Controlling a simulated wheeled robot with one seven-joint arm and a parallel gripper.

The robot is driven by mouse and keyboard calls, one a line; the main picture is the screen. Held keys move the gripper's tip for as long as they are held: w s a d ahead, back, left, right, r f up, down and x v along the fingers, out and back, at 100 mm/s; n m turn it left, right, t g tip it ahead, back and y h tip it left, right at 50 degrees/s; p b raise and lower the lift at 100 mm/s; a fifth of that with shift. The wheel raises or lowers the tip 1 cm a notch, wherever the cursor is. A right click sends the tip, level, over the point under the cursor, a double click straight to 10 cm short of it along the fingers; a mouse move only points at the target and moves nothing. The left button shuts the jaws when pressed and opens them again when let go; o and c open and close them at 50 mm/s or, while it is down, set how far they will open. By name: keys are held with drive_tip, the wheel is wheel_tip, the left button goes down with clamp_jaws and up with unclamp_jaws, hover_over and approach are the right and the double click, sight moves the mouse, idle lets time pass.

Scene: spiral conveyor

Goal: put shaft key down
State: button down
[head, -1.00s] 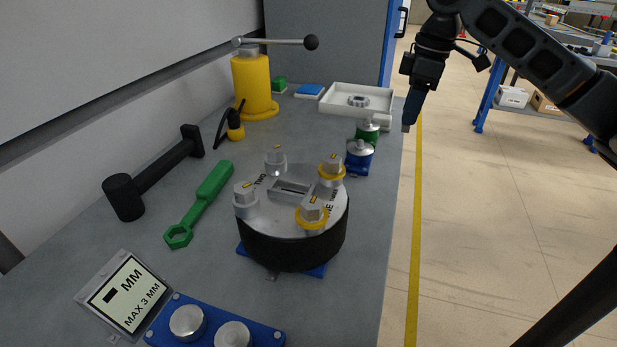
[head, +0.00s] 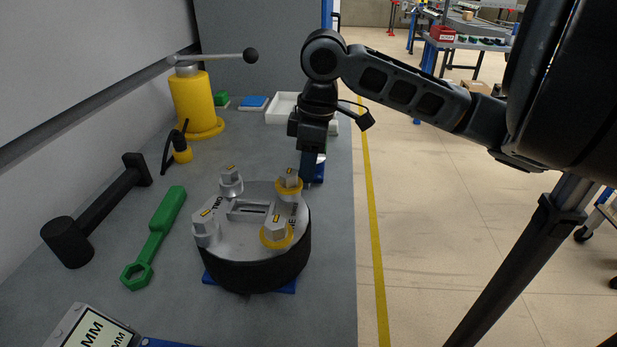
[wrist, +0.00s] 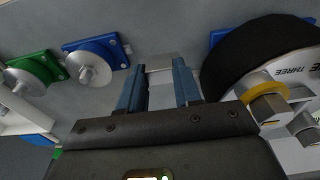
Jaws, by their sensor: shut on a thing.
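My gripper (head: 309,165) hangs fingers-down over the bench, just behind and right of the round black assembly in the head view. In the wrist view my gripper (wrist: 158,85) is shut on a light grey block, the shaft key (wrist: 158,62), seen between the fingertips. The fingers stand apart by its width. In the head view the key is hidden by the fingers and the assembly. I cannot tell whether the key touches the bench. The black assembly (head: 256,262) has a slotted silver top with bolts, some with yellow rings; it shows close right of the fingers in the wrist view (wrist: 232,68).
A blue block with a silver knob (wrist: 92,57) and a green one (wrist: 35,68) stand left of my fingers. A white tray (head: 283,107) is farther back. A green wrench (head: 160,225), black hammer (head: 105,205) and yellow lever post (head: 193,100) are on the left.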

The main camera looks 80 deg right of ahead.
drive_tip(key=shift+f, duration=1.95)
drive_tip(key=shift+f, duration=0.1)
drive_tip(key=c, duration=0.8)
unclamp_jaws()
drive_tip(key=r, duration=0.4)
drive_tip(key=s+r, duration=0.1)
drive_tip(key=r, duration=0.7)
drive_tip(key=shift+s+r, duration=0.1)
drive_tip(key=shift+s, duration=0.15)
